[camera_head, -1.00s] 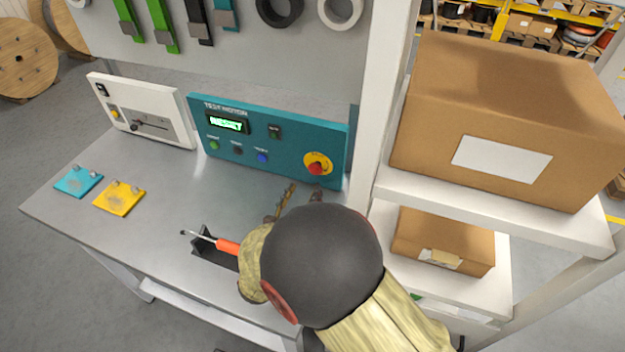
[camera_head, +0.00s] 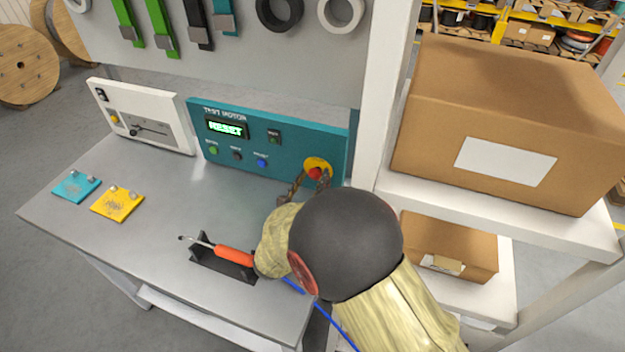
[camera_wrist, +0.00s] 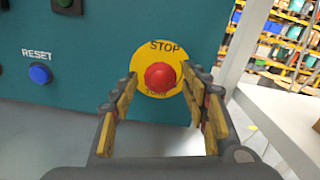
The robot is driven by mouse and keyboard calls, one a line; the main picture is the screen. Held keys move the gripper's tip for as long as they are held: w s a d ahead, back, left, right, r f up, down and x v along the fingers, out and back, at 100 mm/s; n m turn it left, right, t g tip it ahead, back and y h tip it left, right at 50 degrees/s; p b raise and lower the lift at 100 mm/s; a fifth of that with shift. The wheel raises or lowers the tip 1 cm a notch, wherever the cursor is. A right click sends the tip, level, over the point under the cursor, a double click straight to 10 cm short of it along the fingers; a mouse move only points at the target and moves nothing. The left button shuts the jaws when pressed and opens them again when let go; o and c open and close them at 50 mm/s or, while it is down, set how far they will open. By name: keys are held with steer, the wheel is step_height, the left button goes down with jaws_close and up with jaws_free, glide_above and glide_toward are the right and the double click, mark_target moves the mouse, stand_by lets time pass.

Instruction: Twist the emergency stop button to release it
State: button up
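The emergency stop button is a red knob (camera_wrist: 160,76) on a round yellow plate marked STOP (camera_wrist: 165,49). It sits at the right end of the teal test motor panel (camera_head: 219,161); in the head view the red button (camera_head: 315,173) is partly covered by my fingers. My gripper (camera_wrist: 158,98) is open, with its two yellow-padded fingers spread to the left and right of the knob. The fingertips are close to the panel face; I cannot tell whether they touch the knob.
A blue button labelled RESET (camera_wrist: 39,74) lies left of the stop button. A soldering iron (camera_head: 232,254) rests in a black holder on the bench near my arm. A white shelf post (camera_head: 383,100) and cardboard boxes (camera_head: 505,120) stand close on the right.

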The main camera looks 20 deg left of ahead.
steer(key=c, duration=1)
steer(key=m+b, duration=0.3)
steer(key=m, duration=0.1)
steer(key=shift+f, duration=0.1)
steer(key=shift+m+b, duration=1.9)
steer(key=o, duration=1.2)
